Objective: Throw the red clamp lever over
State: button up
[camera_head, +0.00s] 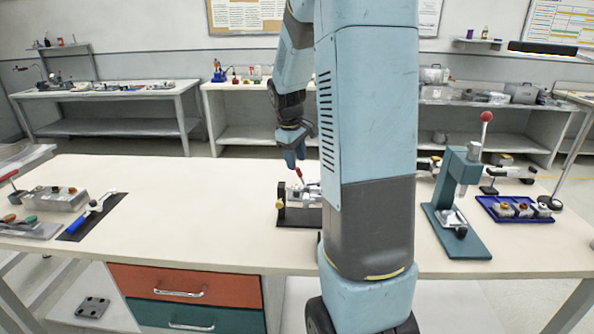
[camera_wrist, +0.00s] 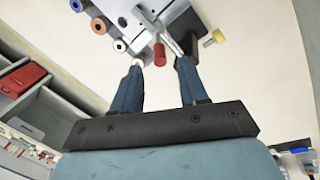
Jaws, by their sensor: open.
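The clamp fixture (camera_head: 291,214), with a dark base and metal parts, stands on the bench just left of my column, which hides its right side. Its red clamp lever (camera_head: 299,173) points up and tilts to the left. My gripper (camera_head: 291,157) points down just above the lever's tip. In the wrist view the red lever grip (camera_wrist: 159,53) lies between the lines of the two fingers, at the level of the fingertips. My gripper (camera_wrist: 161,63) is open there, with a gap on both sides of the red grip. I cannot tell any contact.
A green press (camera_head: 457,200) with a red-knobbed lever and a blue tray (camera_head: 515,218) stand to the right. A grey block (camera_head: 60,202) and a blue-handled tool (camera_head: 85,222) lie at the left. The bench (camera_head: 200,210) between is clear. The wrist view shows a yellow knob (camera_wrist: 218,36) beside the lever.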

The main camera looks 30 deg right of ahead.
aim_at(298, 169)
jog(key=shift+w+d+f, duration=0.1)
jog(key=shift+d+f, duration=0.15)
jog(key=shift+f, duration=0.95)
jog(key=shift+w+d+f, duration=0.1)
jog(key=shift+d+f, duration=0.1)
jog(key=shift+f, duration=1)
grip_shut()
